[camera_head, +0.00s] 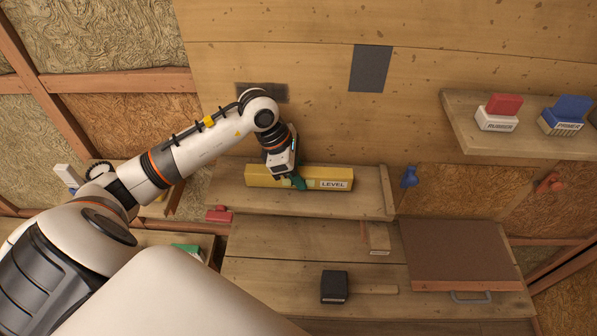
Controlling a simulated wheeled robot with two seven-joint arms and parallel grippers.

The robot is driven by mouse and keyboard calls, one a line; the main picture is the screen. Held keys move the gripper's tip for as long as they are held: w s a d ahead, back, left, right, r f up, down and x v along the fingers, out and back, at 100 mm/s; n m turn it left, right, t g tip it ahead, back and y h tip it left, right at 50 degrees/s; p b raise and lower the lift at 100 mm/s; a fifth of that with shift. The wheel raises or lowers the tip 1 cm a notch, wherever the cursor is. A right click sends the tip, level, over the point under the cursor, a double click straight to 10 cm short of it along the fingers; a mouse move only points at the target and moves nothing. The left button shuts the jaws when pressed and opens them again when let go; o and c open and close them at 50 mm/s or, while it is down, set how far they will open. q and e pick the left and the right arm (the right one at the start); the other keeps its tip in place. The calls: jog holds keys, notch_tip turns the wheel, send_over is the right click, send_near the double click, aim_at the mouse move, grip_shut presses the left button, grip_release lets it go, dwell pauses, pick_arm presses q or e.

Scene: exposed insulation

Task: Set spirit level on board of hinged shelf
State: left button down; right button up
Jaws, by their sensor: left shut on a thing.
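The yellow spirit level (325,183), marked LEVEL, lies lengthwise left to right over the board of the hinged shelf (345,204) in the camera_head view. My left gripper (292,183) is shut on the spirit level, left of its middle, reaching it from above. The gripper hides a small part of the level. Whether the level touches the board or hovers just above it, I cannot tell. My right gripper is not in view.
A workbench (290,262) below holds a black-headed mallet (334,287) and a brown panel (457,250) with a handle. An upper right shelf (465,128) carries red and blue blocks. A blue object (409,177) is right of the hinged shelf.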

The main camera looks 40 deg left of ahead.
pick_arm(q)
jog(key=shift+f+b, duration=0.3)
jog(key=shift+f, duration=0.2)
jog(key=c, duration=1.1)
grip_release()
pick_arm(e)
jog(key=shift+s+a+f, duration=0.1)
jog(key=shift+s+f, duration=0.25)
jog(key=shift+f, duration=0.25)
pick_arm(q)
jog(key=shift+r+p, duration=0.3)
jog(key=shift+r, duration=0.15)
jog(key=shift+a+r, duration=0.1)
jog(key=shift+r, duration=0.25)
jog(key=b+v, duration=0.2)
jog(key=v, duration=0.8)
jog(key=shift+s, duration=0.1)
jog(key=shift+s+a+r+b, duration=0.1)
jog(key=shift+r+b, duration=0.1)
jog(key=shift+r, duration=0.15)
jog(key=shift+s+a+r+b, duration=0.1)
jog(key=shift+a+r+b, duration=0.05)
jog(key=shift+r, duration=0.15)
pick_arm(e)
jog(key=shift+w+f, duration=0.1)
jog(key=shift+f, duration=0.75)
